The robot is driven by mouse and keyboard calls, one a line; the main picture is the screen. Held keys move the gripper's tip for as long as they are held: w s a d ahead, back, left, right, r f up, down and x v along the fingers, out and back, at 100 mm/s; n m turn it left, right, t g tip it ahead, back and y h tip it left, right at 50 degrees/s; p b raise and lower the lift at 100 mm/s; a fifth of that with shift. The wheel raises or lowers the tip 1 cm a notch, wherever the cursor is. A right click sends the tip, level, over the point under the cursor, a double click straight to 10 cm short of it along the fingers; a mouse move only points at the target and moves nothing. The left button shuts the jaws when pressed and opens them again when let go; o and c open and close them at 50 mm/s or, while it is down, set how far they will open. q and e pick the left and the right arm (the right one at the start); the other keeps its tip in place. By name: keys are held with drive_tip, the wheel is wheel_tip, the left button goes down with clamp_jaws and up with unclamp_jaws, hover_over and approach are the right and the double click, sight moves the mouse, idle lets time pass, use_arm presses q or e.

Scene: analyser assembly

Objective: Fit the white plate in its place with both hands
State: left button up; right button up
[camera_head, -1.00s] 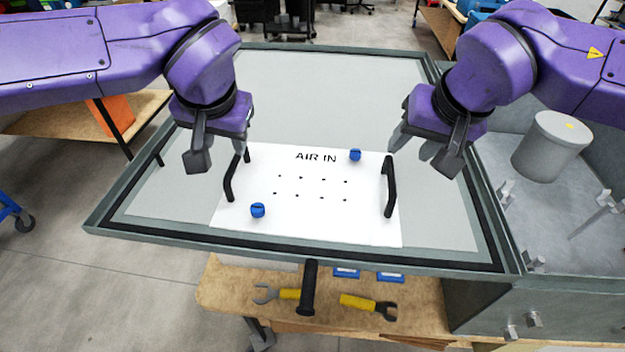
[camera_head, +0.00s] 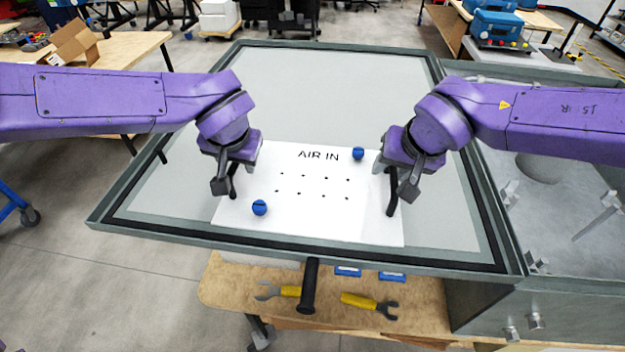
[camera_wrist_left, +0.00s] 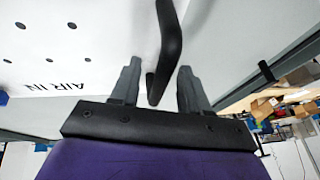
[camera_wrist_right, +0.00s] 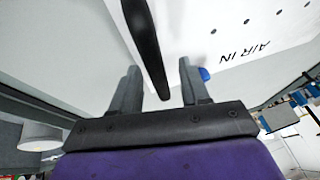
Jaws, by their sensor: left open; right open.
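The white plate (camera_head: 300,225) lies on the grey panel (camera_head: 330,85), marked AIR IN, with rows of small holes and two blue knobs (camera_head: 260,207) (camera_head: 358,153). A black handle stands on each side: the left handle (camera_head: 233,186) and the right handle (camera_head: 392,195). My left gripper (camera_head: 228,180) is at the left handle; in the left wrist view its open fingers (camera_wrist_left: 157,85) have the handle (camera_wrist_left: 168,45) between them. My right gripper (camera_head: 402,184) is at the right handle; in the right wrist view its open fingers (camera_wrist_right: 160,85) have the handle (camera_wrist_right: 145,45) between them.
The panel has a raised dark frame (camera_head: 300,255). A wooden bench (camera_head: 425,315) below the front edge holds yellow-handled wrenches (camera_head: 368,304). A metal bay with fittings (camera_head: 600,215) lies to the right. The panel behind the plate is clear.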

use_arm(q)
drive_tip(key=shift+c, duration=0.4)
use_arm(e)
drive_tip(key=shift+c, duration=0.3)
use_arm(q)
clamp_jaws()
use_arm(e)
clamp_jaws()
use_arm(q)
drive_tip(key=shift+a+r, duration=0.1)
use_arm(e)
drive_tip(key=shift+r, duration=0.1)
